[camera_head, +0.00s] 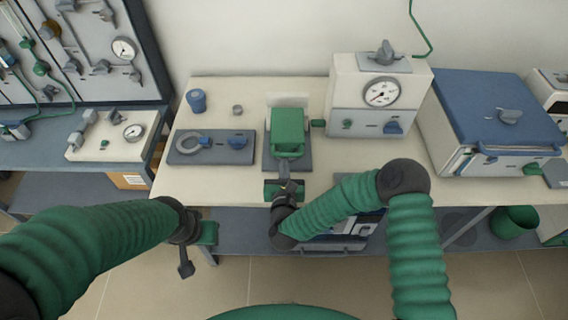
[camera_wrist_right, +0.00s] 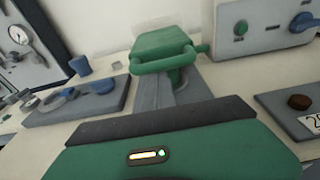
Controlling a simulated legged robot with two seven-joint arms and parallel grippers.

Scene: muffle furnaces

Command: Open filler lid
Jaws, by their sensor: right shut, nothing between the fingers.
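The green lid (camera_head: 288,128) with a loop handle at its front sits on a grey base plate (camera_head: 300,163) at the middle of the table. In the right wrist view the lid (camera_wrist_right: 163,45) is ahead, its handle (camera_wrist_right: 165,62) facing me. My right gripper (camera_head: 285,163) is shut and empty, its fingertips just in front of or under the handle. I cannot tell whether they touch it. In the wrist view its grey fingers (camera_wrist_right: 168,90) point at the handle. My left gripper (camera_head: 186,270) hangs off the table's front left; its fingers are too small to judge.
A grey plate with a ring and blue knob (camera_head: 212,146) lies left of the lid, with a blue cup (camera_head: 197,100) behind. A white gauge box (camera_head: 380,95) and a blue-topped furnace (camera_head: 485,110) stand to the right. The table's front edge (camera_head: 220,202) is near.

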